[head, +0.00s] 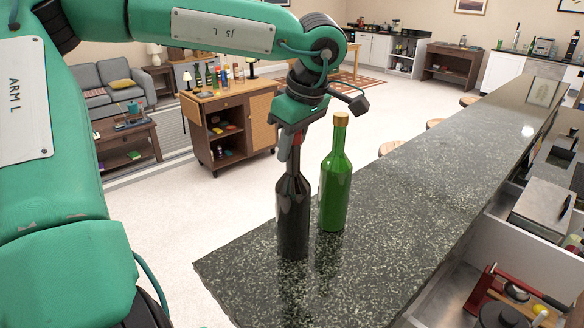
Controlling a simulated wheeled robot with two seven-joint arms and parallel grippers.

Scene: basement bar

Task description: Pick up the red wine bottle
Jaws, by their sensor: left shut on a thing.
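A dark, nearly black wine bottle with a red top (293,215) stands upright near the left end of the dark speckled counter (400,225). My left gripper (295,140) comes down from above and is shut on the neck of this bottle. The bottle's base looks to be on the counter or very close to it; I cannot tell which. A green bottle with a gold cap (335,185) stands upright just to its right and slightly behind. The two bottles are close together. My right gripper is not in view.
The counter runs clear toward the back right, with a framed card (543,92) at its far end. A lower work area with a red-handled tool (497,285) lies at right. A wooden bar cart (228,125) with several bottles stands behind on the floor.

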